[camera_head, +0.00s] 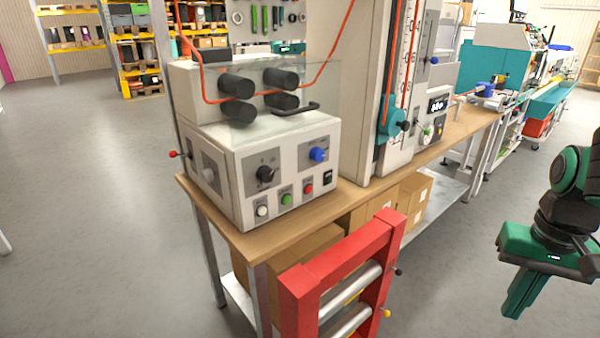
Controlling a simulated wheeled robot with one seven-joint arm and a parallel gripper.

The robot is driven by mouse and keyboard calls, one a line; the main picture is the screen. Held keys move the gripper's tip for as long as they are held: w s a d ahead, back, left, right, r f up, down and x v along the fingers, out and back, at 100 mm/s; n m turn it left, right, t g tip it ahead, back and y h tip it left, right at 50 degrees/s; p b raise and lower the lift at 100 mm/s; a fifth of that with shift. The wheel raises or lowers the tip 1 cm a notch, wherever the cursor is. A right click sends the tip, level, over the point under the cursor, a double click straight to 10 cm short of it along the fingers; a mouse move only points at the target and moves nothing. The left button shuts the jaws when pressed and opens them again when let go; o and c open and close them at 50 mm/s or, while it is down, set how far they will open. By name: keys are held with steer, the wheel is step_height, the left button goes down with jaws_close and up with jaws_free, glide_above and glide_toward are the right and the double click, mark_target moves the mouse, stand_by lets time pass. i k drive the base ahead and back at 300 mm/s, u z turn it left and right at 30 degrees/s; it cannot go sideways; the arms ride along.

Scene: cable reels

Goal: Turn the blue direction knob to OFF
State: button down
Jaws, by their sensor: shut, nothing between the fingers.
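The blue direction knob (318,154) is on the upper right of the front panel of a white control box (235,180), on a grey plate. Its pointer setting and labels are too small to read. My gripper (522,296) hangs at the right edge of the view, green and dark, pointing down. Its fingers are together and hold nothing. It is well to the right of the knob and apart from the bench, over the floor.
The box also bears a black knob (265,174), several buttons and a red-tipped lever (173,154). A red frame with metal rollers (390,228) stands before the wooden bench (250,240). Orange cable (340,45) runs above the box. Grey floor (450,270) is clear between bench and gripper.

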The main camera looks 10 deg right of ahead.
mark_target(316, 154)
steer(key=z, duration=0.7)
steer(key=k, duration=1.05)
steer(key=u, duration=0.7)
steer(key=i, duration=1)
steer(key=z, duration=0.05)
